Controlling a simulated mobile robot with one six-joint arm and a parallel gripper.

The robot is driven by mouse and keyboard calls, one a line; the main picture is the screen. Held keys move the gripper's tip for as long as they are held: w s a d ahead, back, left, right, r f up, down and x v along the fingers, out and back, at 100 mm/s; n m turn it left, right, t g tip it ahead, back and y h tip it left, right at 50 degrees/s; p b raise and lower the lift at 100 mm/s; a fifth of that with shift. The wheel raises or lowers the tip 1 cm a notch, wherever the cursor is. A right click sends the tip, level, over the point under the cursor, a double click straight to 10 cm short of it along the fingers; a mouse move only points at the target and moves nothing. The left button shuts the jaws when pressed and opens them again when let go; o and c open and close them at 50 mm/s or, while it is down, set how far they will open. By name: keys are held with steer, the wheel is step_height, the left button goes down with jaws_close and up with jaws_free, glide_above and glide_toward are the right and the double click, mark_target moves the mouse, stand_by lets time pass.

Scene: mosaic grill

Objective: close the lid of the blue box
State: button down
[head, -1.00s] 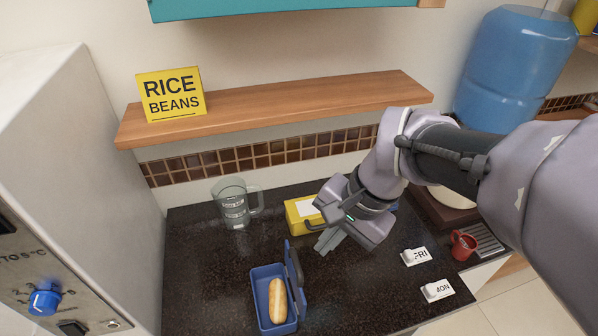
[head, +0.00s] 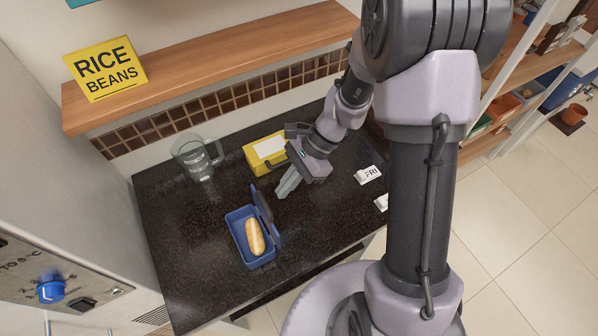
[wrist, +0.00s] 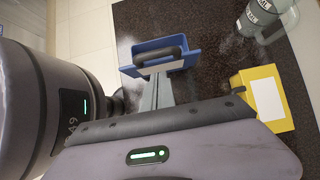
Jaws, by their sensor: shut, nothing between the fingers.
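The blue box (head: 243,252) stands on the dark counter with a bread roll (head: 254,237) inside. Its lid (head: 266,214) is open and stands roughly upright along the box's right side. My gripper (head: 282,193) is shut and empty, to the right of the raised lid and toward the back. In the wrist view the lid (wrist: 160,62) shows in front of the fingers (wrist: 157,90), hiding much of the box. I cannot tell there whether the fingertips touch the lid; in the head view a small gap shows.
A yellow box (head: 256,154) stands just behind my gripper, and a clear measuring jug (head: 196,160) stands at the back left. White blocks, one marked FRI (head: 368,175), lie to the right. The counter (head: 185,255) left of the blue box is clear.

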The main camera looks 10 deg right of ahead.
mark_target(263, 203)
steer(key=shift+s+a+f, duration=0.1)
steer(key=shift+s+a, duration=0.1)
steer(key=shift+a, duration=0.4)
steer(key=shift+s+a, duration=0.2)
steer(key=shift+a, duration=0.4)
steer(key=shift+s+a+r+t+h+p, duration=0.2)
steer(key=shift+a+h+p, duration=0.1)
steer(key=shift+a+h, duration=0.25)
steer(key=shift+s+a+r+t+h+p, duration=0.15)
steer(key=shift+a+h+p, duration=0.15)
steer(key=shift+a, duration=0.3)
steer(key=s+a+f+h+p, duration=0.25)
steer(key=a+p, duration=0.35)
steer(key=a, duration=0.4)
steer(key=shift+t+h, duration=0.55)
steer(key=shift+h, duration=0.35)
steer(key=shift+s+a+f+p, duration=0.1)
steer(key=shift+s+a+f, duration=0.25)
steer(key=shift+a+f, duration=1)
steer(key=shift+s+a+f+p, duration=0.25)
steer(key=shift+a+f, duration=0.55)
steer(key=shift+f, duration=1)
steer(key=shift+s+a+f, duration=0.4)
steer(key=shift+a+f, duration=0.7)
steer(key=shift+f, duration=0.5)
